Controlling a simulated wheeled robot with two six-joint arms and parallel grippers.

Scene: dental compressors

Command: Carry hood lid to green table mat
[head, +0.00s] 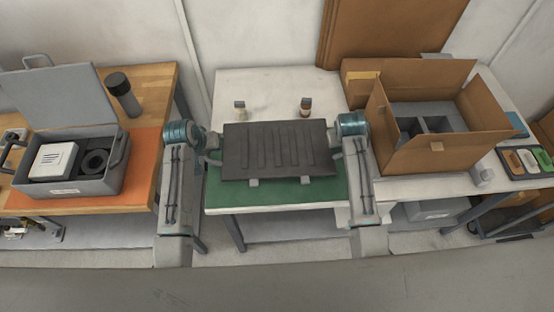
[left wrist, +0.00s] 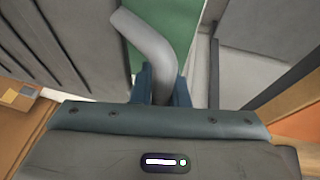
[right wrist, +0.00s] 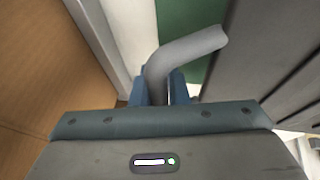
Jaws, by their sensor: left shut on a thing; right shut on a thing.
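The hood lid (head: 277,150) is a dark grey ribbed panel. In the head view it lies level over the green table mat (head: 230,193) and hides the mat's middle and back; I cannot tell whether it touches the mat. My left gripper (head: 212,145) is at the lid's left end, shut on a bent grey handle that shows in the left wrist view (left wrist: 155,60). My right gripper (head: 340,145) is at the lid's right end, shut on a matching handle in the right wrist view (right wrist: 180,55). Both wrist views show the lid beside the handles.
An open cardboard box (head: 440,130) stands close on the right. Two small bottles, one white-capped (head: 239,110) and one brown (head: 305,107), stand behind the lid. A grey case (head: 100,183) sits on an orange mat (head: 145,160) on the left table.

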